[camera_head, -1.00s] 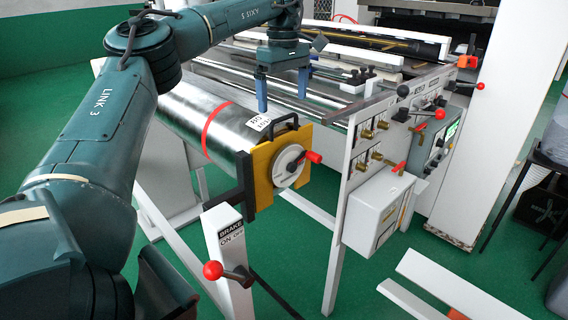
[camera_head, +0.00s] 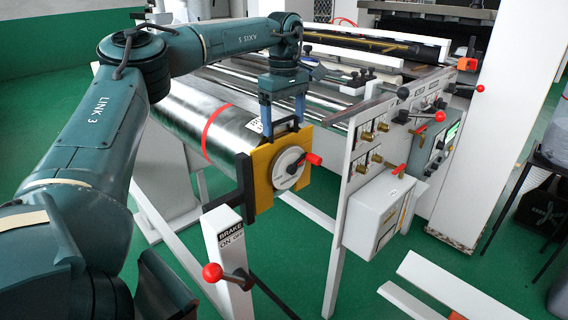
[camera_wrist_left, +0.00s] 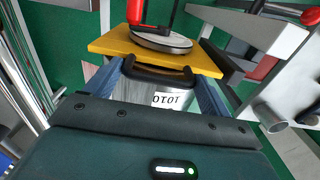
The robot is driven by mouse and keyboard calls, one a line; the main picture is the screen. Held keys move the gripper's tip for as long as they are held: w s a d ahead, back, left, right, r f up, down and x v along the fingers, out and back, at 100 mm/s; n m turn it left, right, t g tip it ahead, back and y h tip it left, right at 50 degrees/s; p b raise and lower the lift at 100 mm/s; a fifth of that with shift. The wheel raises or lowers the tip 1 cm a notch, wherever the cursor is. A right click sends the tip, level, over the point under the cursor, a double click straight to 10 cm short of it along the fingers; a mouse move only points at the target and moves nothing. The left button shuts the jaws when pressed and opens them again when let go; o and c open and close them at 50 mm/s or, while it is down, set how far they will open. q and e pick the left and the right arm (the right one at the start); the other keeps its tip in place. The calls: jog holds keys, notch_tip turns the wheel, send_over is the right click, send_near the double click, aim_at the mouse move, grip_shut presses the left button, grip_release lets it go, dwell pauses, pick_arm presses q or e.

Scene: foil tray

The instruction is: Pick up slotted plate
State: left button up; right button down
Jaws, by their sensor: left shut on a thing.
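The slotted plate is the yellow plate (camera_head: 263,180) at the near end of the shiny metal roll (camera_head: 205,118). It stands upright, with a round white dial (camera_head: 288,168) and a red knob (camera_head: 314,159) on its face. A black handle (camera_head: 282,129) sits at its top. My left gripper (camera_head: 284,124) points down from above, its blue fingers shut on the handle, one at each end. In the left wrist view the handle (camera_wrist_left: 155,76) lies between the fingers, with the yellow plate (camera_wrist_left: 105,42) beyond. My right gripper is out of view.
A white brake post (camera_head: 228,240) with a red-knobbed lever stands in front. A white machine frame (camera_head: 352,180) with brass fittings and a grey box (camera_head: 378,212) stands to the right. Green floor is open between post and frame.

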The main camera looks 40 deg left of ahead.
pick_arm(q)
jog(key=c, duration=1.2)
jog(key=shift+r, duration=0.1)
jog(key=shift+c, duration=0.6)
